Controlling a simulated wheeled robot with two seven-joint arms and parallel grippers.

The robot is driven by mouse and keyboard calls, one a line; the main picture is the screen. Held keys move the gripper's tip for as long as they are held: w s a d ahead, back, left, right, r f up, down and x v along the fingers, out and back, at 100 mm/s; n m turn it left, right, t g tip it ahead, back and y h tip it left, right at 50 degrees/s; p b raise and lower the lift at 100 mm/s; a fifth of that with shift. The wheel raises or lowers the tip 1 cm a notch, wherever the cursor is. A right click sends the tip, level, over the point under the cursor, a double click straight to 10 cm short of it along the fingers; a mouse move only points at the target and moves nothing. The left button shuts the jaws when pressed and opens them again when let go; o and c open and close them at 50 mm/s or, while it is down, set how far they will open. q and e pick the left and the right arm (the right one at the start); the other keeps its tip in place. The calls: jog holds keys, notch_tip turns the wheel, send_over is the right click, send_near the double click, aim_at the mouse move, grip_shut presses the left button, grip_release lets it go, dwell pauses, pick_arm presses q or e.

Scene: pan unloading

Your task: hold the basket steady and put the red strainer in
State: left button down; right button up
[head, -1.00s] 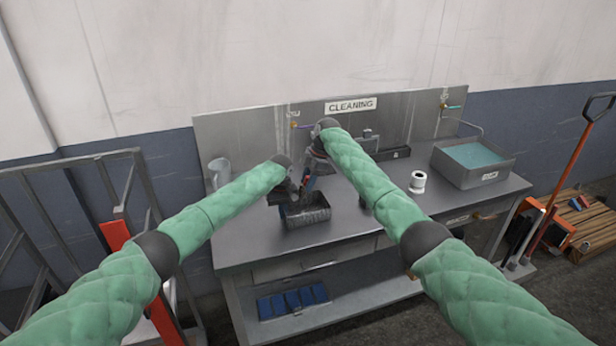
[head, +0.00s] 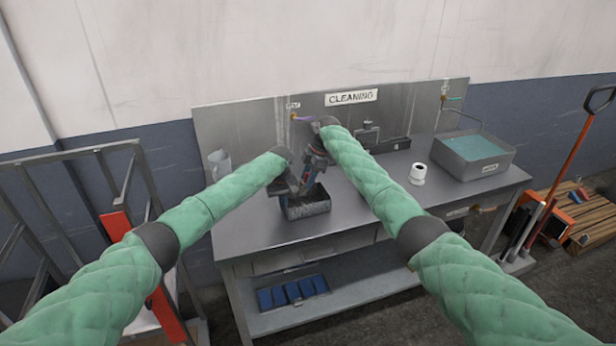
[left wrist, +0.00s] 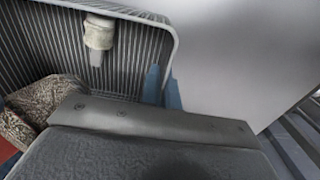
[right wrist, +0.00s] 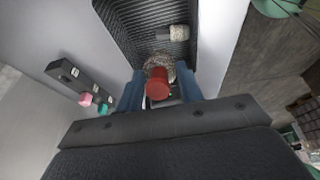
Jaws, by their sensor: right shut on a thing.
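The basket (head: 308,211) is a dark box with ribbed walls near the front left of the table. It fills the upper left of the left wrist view (left wrist: 135,60). My left gripper (head: 290,198) has its blue fingers (left wrist: 162,88) close together, one on each side of the basket's wall. My right gripper (head: 314,172) is above the basket, its fingers (right wrist: 160,95) shut on the red handle of the strainer (right wrist: 157,84). The strainer's mesh is beyond the handle, over the near end of the basket. Part of the mesh shows in the left wrist view (left wrist: 42,108).
A pale brush-like item (right wrist: 173,33) lies in the basket. A white roll (head: 417,174) and a water-filled sink (head: 474,155) stand to the right. A grey jug (head: 218,165) stands at the back left. The tabletop between basket and roll is clear.

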jog(key=shift+f, duration=1)
jog(key=o, duration=1.1)
jog(key=v, duration=1.1)
jog(key=shift+w+d+r, duration=0.1)
jog(key=shift+d+r, duration=0.1)
jog(key=shift+r, duration=0.15)
pick_arm(q)
jog(key=c, duration=1.6)
grip_release()
